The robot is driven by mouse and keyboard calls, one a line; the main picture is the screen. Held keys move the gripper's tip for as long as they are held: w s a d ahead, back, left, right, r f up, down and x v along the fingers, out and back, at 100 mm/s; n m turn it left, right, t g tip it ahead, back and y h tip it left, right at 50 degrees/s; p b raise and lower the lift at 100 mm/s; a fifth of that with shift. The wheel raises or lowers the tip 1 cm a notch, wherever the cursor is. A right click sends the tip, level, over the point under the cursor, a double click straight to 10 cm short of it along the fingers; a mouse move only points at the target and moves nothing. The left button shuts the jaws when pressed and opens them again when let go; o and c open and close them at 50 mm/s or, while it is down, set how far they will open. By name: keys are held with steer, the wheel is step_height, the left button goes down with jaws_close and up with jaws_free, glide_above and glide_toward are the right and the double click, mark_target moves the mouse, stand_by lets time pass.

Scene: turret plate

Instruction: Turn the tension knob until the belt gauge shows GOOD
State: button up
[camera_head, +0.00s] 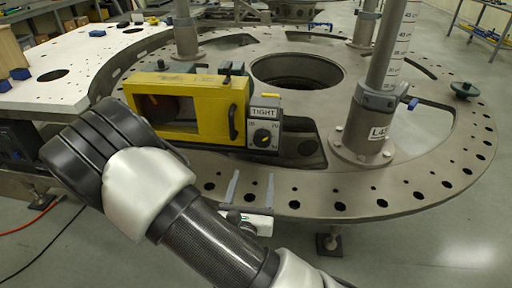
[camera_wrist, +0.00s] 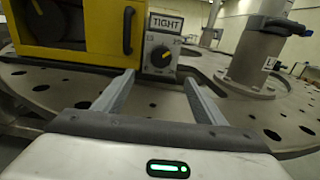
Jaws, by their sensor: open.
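The tension knob (camera_head: 262,137) is a round black dial with a yellow mark on a grey control box at the right end of a yellow machine. In the wrist view the knob (camera_wrist: 159,56) faces me, just beyond the fingertips, with small markings around it. The belt gauge (camera_head: 264,112) above it reads TIGHT, and the gauge (camera_wrist: 165,22) reads the same in the wrist view. My gripper (camera_head: 254,173) is open and empty, in front of and below the knob. In the wrist view my gripper (camera_wrist: 159,77) has its two fingers spread, with a gap before the knob.
The yellow machine (camera_head: 222,105) with a black handle stands on the perforated round plate (camera_head: 310,190). A grey post (camera_head: 388,60) labelled L4-something rises to the right of the box. A white board (camera_head: 60,65) with blue blocks lies at left. Open floor is at the lower right.

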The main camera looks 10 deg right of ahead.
mark_target(262, 142)
steer(key=b+x, duration=0.2)
steer(key=x, duration=1.4)
steer(key=shift+w+d, duration=0.1)
steer(key=shift+c, duration=0.5)
steer(key=c, duration=1)
steer(key=shift+n+p, duration=0.3)
steer(key=shift+p, duration=0.25)
steer(key=n+p, duration=0.2)
steer(key=p, duration=0.1)
steer(key=shift+r+n, duration=0.2)
steer(key=shift+n, duration=0.2)
steer(key=n+p, duration=0.3)
steer(key=p, duration=0.1)
steer(key=shift+f+n, duration=0.1)
steer(key=shift+n, duration=0.3)
steer(key=shift+f+n+p, duration=0.15)
steer(key=shift+n+p, duration=0.55)
steer(key=shift+n, duration=0.1)
